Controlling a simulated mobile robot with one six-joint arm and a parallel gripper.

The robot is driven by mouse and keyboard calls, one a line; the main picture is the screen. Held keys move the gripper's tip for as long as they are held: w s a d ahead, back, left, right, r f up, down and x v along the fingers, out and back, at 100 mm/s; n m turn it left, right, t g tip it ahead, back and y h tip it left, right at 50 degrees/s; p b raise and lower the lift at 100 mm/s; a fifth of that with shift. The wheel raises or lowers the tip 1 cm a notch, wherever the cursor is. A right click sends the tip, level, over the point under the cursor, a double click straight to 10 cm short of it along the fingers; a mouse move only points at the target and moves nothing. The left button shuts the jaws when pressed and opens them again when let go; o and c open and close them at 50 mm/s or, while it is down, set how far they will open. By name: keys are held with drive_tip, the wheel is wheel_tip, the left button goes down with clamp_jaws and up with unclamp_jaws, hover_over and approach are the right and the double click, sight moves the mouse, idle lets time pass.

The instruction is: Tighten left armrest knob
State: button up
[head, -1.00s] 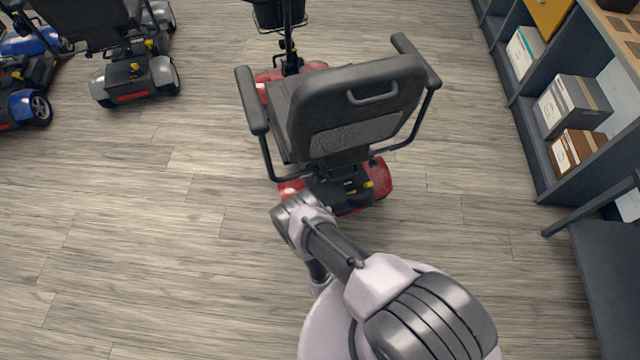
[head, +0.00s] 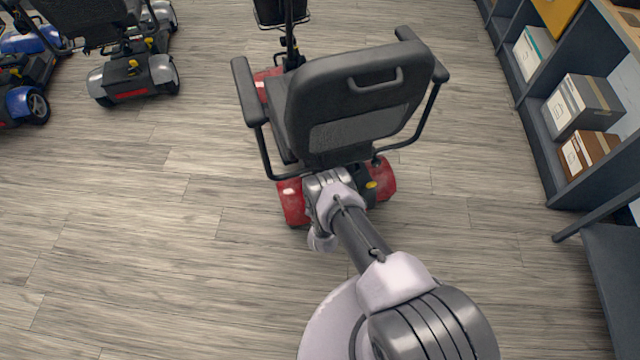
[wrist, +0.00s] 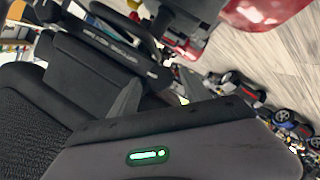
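The red scooter is seen from behind in the head view, with its black seat back (head: 352,105) upright. Its left armrest (head: 248,90) is on the picture's left and its right armrest (head: 421,55) on the right. A small dark round knob (head: 377,161) shows low on the right side. I cannot make out the left knob. My arm reaches to the scooter's rear, below the seat back, and hides my fingertips in the head view.
Blue (head: 22,105) and grey (head: 133,80) scooters stand at the upper left. A shelf with boxes (head: 582,105) lines the right side, with a dark bench or chair (head: 612,265) below it. The wooden floor is clear on the left.

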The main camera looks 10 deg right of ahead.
clamp_jaws()
drive_tip(key=shift+d+f+m+g+y, duration=0.1)
drive_tip(key=shift+d+m+y, duration=0.15)
drive_tip(key=shift+m+y, duration=1.6)
drive_tip(key=shift+d+r+m+g+y, duration=0.1)
drive_tip(key=shift+d+m+y, duration=0.15)
drive_tip(key=shift+m+y, duration=1.6)
drive_tip(key=shift+d+f+m+g+y, duration=0.2)
drive_tip(key=shift+m+y, duration=0.5)
drive_tip(key=shift+m, duration=2.3)
drive_tip(key=shift+r, duration=0.1)
